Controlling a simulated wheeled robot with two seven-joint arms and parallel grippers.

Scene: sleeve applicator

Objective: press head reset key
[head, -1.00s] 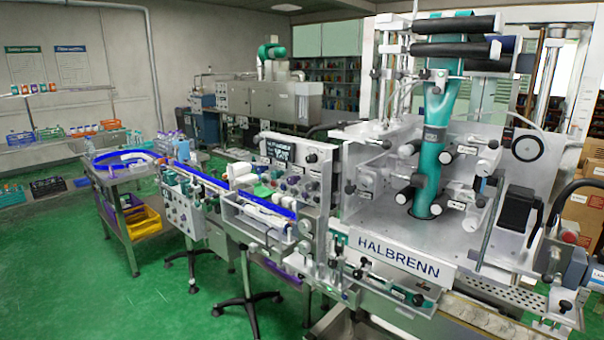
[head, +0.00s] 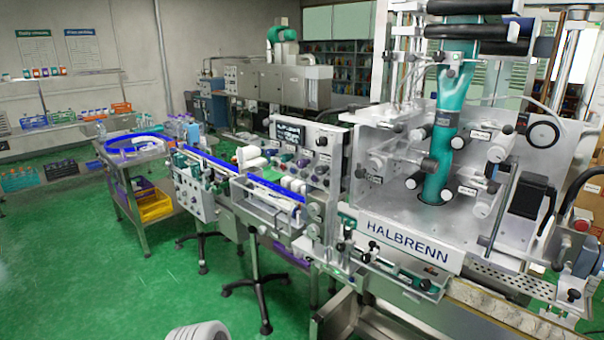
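The sleeve applicator (head: 407,241), marked HALBRENN, fills the right side of the head view, with a teal sleeve web (head: 450,120) running down through its rollers. A control panel (head: 309,158) with a small dark screen (head: 290,133) and several knobs and buttons stands left of it. I cannot tell which control is the head reset key; the labels are too small to read. A rounded white part of my own body (head: 198,332) shows at the bottom edge. Neither gripper's fingers are in view.
A conveyor with blue rails (head: 225,168) runs from the control panel to a round-ended table (head: 132,148) at the left. A black-footed stand (head: 262,292) is under the line. The green floor (head: 90,270) at front left is clear. Shelves with crates stand at the far left.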

